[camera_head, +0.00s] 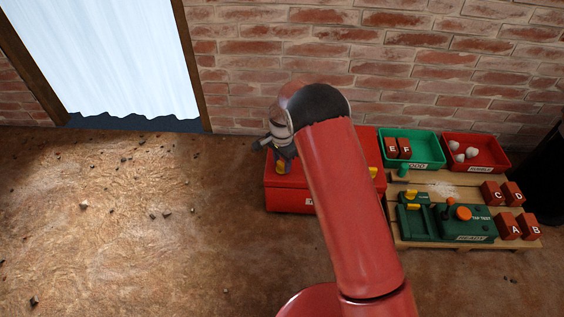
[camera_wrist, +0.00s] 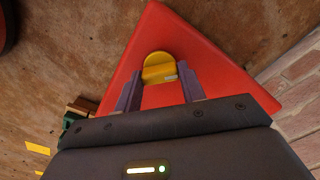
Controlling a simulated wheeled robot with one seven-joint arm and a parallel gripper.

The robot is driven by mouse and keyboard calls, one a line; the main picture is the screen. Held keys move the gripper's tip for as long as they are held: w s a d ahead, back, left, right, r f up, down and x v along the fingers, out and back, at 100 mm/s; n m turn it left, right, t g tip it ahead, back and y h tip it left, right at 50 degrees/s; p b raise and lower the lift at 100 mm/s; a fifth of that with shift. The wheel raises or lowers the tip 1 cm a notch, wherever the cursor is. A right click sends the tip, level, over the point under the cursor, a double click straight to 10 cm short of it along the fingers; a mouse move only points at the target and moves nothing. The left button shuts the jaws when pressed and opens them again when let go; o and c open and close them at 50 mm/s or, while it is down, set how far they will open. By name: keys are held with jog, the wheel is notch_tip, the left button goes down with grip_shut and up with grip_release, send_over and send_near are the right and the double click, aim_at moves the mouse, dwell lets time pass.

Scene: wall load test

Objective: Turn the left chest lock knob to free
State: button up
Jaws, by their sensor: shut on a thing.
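The red chest (camera_head: 288,194) stands by the brick wall, partly hidden behind my arm. Its left yellow lock knob (camera_head: 282,168) is at the chest's left side, under my gripper (camera_head: 281,155). In the wrist view the knob (camera_wrist: 158,70) is round and yellow with a small pale mark, on the red chest surface (camera_wrist: 215,60). My gripper (camera_wrist: 160,78) has one finger on each side of the knob and is shut on it. Another yellow knob (camera_head: 373,172) shows at the right of my arm. The lettering on the chest front is mostly hidden.
Right of the chest is a wooden pallet (camera_head: 450,188) with a green test device (camera_head: 470,222) and several lettered red blocks (camera_head: 508,226). A green bin (camera_head: 425,150) and a red bin (camera_head: 490,152) stand behind. The floor (camera_head: 130,220) on the left is open, with small rubble.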

aim_at(282, 163)
jog(key=m, duration=0.4)
jog(key=shift+m+p, duration=0.75)
jog(key=shift+m, duration=1.75)
jog(key=o, duration=1)
jog(key=shift+r+p, duration=0.4)
jog(key=shift+r, duration=3.5)
